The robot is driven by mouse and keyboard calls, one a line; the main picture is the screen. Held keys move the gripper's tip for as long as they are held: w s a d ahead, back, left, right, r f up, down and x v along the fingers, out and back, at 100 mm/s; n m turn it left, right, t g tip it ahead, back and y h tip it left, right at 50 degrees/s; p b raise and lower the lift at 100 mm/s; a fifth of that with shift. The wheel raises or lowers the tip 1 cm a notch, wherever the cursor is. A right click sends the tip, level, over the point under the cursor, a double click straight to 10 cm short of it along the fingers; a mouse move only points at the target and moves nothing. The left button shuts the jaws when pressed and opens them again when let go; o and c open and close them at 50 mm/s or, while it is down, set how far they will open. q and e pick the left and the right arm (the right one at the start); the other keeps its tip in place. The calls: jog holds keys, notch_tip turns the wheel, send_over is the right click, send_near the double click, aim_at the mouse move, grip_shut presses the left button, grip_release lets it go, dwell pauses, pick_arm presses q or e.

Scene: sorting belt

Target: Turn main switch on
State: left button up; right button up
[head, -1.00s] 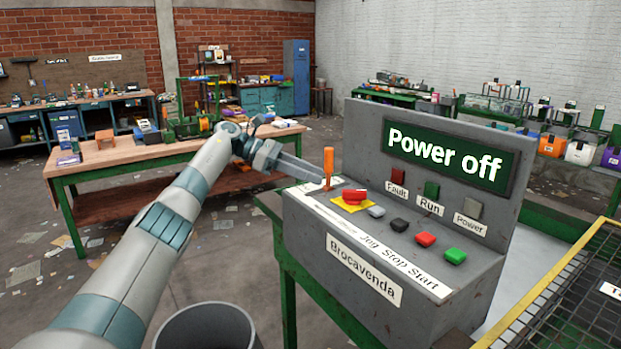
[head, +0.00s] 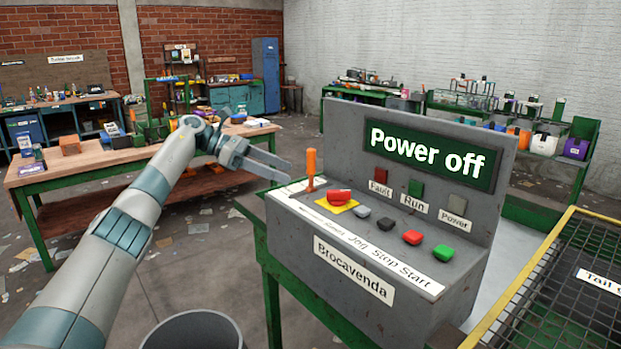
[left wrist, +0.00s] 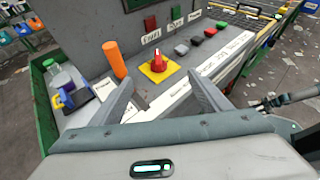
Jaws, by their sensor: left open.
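The grey control console (head: 290,225) has a "Power off" sign (head: 430,151). An upright orange lever (head: 311,168) stands at its left end. Beside it is a red knob (head: 339,196) on a yellow plate (head: 349,207); small print hides which one is the main switch. In the left wrist view the orange lever (left wrist: 114,60) and the red knob (left wrist: 157,59) show beyond the fingers. My left gripper (head: 287,173) is open and empty, just left of the console and apart from the lever. In the wrist view its spread fingers (left wrist: 162,82) point toward the knob. My right gripper is not in view.
Grey, black, red and green buttons (head: 446,254) run along the console. Fault, Run and Power lamps (head: 415,188) sit above them. A yellow-edged mesh guard (head: 520,275) stands at right. A wooden workbench (head: 85,170) is behind my left arm.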

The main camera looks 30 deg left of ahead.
pick_arm(q)
jog(key=d+r+n+g+y+p, duration=0.25)
jog(key=d+n+y, duration=0.4)
jog(key=d, duration=0.45)
jog(key=w+d+r+n+y+p, duration=0.1)
jog(key=d+r+n+y+p, duration=0.2)
jog(key=d+r+n+y, duration=0.3)
notch_tip(320, 180, up, 3)
jog(key=n+y, duration=0.1)
jog(key=n, duration=0.4)
jog(key=shift+d+p, duration=0.2)
jog(key=shift+p, duration=0.15)
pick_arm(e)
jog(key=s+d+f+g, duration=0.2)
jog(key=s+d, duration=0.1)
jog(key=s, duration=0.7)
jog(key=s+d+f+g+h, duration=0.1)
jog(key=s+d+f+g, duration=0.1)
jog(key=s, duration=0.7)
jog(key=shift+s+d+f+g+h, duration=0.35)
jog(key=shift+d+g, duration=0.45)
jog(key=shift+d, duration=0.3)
pick_arm(q)
jog(key=shift+w+f+t+y, duration=0.15)
jog(key=shift+t+y, duration=0.1)
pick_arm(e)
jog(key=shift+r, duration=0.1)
